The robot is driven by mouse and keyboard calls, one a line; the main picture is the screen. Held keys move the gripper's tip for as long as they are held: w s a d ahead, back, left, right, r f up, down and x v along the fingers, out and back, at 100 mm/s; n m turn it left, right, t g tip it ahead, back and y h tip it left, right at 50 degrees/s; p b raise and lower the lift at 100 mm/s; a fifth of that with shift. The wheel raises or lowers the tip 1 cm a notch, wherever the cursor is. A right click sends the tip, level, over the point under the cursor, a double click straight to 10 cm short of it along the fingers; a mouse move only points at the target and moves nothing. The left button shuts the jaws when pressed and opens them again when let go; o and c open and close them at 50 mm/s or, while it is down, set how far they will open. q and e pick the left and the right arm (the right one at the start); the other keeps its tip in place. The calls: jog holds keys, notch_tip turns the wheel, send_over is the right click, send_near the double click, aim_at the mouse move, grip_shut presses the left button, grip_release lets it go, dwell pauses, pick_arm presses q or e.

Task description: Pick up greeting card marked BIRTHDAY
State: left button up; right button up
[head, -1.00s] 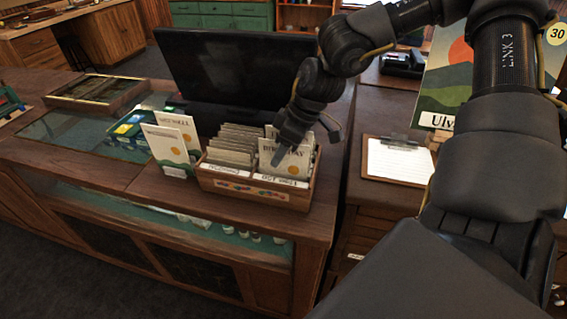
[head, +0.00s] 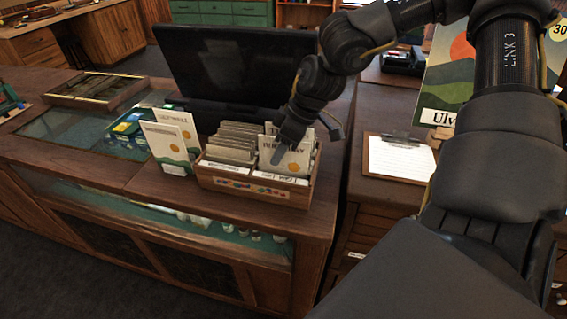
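A cream card with an orange sun and dark lettering (head: 292,164) stands at the front of the right compartment of a wooden card box (head: 246,184) on the counter. Its lettering is partly covered and seems to end in "DAY"; I cannot read it fully. My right gripper (head: 281,150) reaches down from above at this card, one dark finger lying in front of its upper left face. The other finger is not clearly seen, so I cannot tell whether the gripper grips the card. My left gripper is not in view.
Several more cards (head: 232,144) fill the box's left compartment. Two standing cards (head: 165,144) are left of the box. A dark monitor (head: 235,65) stands close behind. A clipboard (head: 400,158) lies on the cabinet to the right. The counter's front left is clear.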

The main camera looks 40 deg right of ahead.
grip_shut()
jog(key=shift+r, duration=0.1)
dwell(0.4)
